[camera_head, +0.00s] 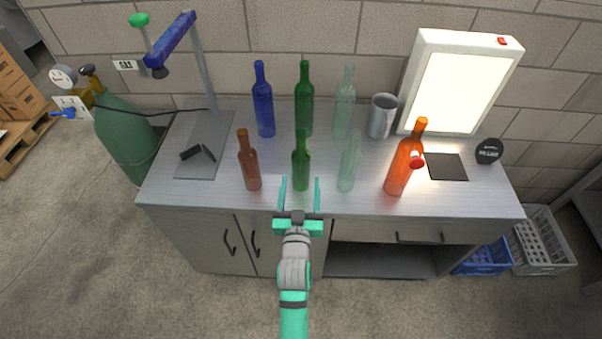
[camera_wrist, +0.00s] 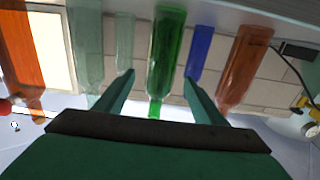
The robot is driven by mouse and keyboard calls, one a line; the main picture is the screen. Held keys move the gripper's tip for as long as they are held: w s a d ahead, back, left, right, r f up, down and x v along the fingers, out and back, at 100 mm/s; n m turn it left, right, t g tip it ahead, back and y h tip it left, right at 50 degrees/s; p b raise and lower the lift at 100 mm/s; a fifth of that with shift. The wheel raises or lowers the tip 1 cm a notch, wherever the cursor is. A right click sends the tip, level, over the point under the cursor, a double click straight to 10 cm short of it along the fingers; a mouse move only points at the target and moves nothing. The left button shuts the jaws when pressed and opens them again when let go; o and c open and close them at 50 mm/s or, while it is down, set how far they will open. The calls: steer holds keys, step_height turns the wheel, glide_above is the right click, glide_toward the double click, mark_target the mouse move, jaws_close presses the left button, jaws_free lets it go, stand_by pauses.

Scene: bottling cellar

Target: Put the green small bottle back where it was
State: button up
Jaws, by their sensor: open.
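The green small bottle (camera_head: 301,173) stands upright in the front row on the metal worktop (camera_head: 225,200), between a brown bottle (camera_head: 250,172) and a pale clear-green bottle (camera_head: 349,172). My gripper (camera_head: 300,184) is open and empty at the worktop's front edge, its two fingers pointing toward the green small bottle. In the wrist view, which is upside down, the green small bottle (camera_wrist: 167,50) shows between the fingers (camera_wrist: 160,80). I cannot tell whether the fingertips reach around it or stop just in front.
Behind stand a blue bottle (camera_head: 263,108), a taller green bottle (camera_head: 304,105), a taller pale bottle (camera_head: 344,110) and a metal mug (camera_head: 382,117). To the right are an orange bottle (camera_head: 400,172), a lit panel (camera_head: 456,92) and a dark square (camera_head: 447,167). A blue-armed stand (camera_head: 203,75) is left.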

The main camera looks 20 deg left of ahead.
steer(key=s+d+f+h, duration=0.1)
steer(key=s+d+f, duration=0.1)
steer(key=s+d, duration=0.35)
steer(key=s+d+f+m+g+h, duration=0.1)
steer(key=s+d+f, duration=0.1)
steer(key=s, duration=0.6)
steer(key=s+d+f, duration=0.3)
steer(key=s+d, duration=0.1)
steer(key=s, duration=0.2)
steer(key=s+d+r+m+h, duration=0.1)
steer(key=s+d, duration=0.2)
steer(key=s, duration=0.6)
steer(key=s+d+r+m+g+h, duration=0.1)
steer(key=s+d+r+h, duration=0.1)
steer(key=s, duration=0.7)
steer(key=shift+d+r, duration=0.15)
steer(key=shift+d, duration=0.35)
